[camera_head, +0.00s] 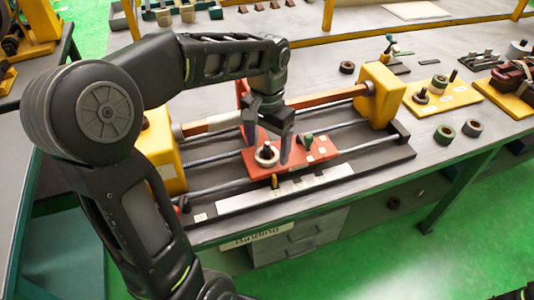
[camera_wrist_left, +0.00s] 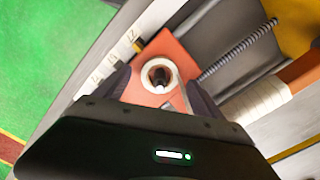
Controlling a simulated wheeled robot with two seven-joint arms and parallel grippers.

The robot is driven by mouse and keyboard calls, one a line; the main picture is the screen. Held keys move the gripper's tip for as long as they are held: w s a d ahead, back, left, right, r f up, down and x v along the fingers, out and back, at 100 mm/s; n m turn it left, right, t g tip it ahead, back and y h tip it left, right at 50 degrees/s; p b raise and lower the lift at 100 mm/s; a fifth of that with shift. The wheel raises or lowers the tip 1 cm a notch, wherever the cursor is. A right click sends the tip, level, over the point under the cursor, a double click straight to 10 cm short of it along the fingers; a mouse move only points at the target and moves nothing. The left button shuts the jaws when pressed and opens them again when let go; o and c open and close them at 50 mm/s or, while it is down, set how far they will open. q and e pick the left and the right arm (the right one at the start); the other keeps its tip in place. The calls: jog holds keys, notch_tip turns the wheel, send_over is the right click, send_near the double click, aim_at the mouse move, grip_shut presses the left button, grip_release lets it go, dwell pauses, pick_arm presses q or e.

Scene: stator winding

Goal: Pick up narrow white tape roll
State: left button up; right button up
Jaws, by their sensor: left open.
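The narrow white tape roll (camera_head: 261,160) is a small pale ring around a dark peg on the red carriage (camera_head: 310,152) of the winding bench. In the left wrist view the roll (camera_wrist_left: 148,77) shows from above, near the middle of the red plate (camera_wrist_left: 180,55). My left gripper (camera_head: 268,148) is open and points down over the roll, with one finger on each side of it. In the left wrist view the fingers (camera_wrist_left: 157,88) flank the roll; I cannot tell whether they touch it. My right gripper is not in view.
Yellow end blocks (camera_head: 380,95) hold a copper-coloured bar behind the carriage. A small green-topped part (camera_head: 307,139) stands right of the roll on the carriage. Dark rolls (camera_head: 444,134) and a yellow tray (camera_head: 455,96) lie on the table to the right.

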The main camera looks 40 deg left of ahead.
pick_arm(q)
jog(key=shift+f, duration=0.65)
jog(key=shift+c, duration=0.3)
jog(key=c, duration=1.4)
